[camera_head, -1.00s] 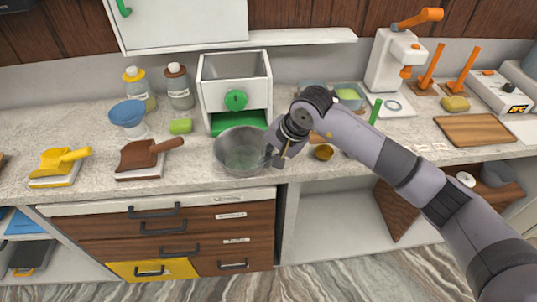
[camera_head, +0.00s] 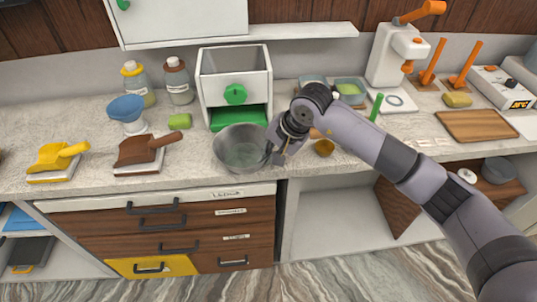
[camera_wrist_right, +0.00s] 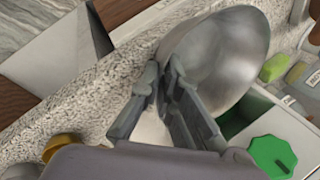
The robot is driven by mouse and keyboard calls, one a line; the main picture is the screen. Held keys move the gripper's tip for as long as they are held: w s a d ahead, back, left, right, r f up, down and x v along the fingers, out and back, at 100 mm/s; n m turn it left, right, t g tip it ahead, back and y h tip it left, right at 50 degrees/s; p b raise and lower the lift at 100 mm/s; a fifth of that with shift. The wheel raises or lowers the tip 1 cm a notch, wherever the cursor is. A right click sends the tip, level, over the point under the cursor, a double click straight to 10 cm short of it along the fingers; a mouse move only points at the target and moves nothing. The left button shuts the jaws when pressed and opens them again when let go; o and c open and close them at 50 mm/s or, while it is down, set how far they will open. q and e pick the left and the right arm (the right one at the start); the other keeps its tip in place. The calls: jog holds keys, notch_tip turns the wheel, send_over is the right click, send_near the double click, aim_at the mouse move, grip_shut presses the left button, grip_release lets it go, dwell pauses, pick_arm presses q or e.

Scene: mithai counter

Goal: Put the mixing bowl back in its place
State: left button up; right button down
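The mixing bowl (camera_head: 238,153) is a shiny grey metal bowl on the front part of the counter, below the white box with the green knob. My right gripper (camera_head: 275,150) is at the bowl's right rim. In the right wrist view the right gripper's fingers (camera_wrist_right: 163,88) are close together on the wall of the bowl (camera_wrist_right: 225,60); they look closed on its rim, though the contact is partly hidden. The bowl looks about level, and I cannot tell whether it is clear of the counter. My left gripper is not in view.
The white box (camera_head: 234,72) with a green tray stands behind the bowl. A small orange-brown cup (camera_head: 324,148) is right of the gripper. An open cabinet bay (camera_head: 335,225) lies below the counter.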

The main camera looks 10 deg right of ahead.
jog(key=shift+f, duration=0.1)
jog(key=c, duration=1.7)
grip_release()
jog(key=v, duration=1.2)
jog(key=shift+s, duration=0.1)
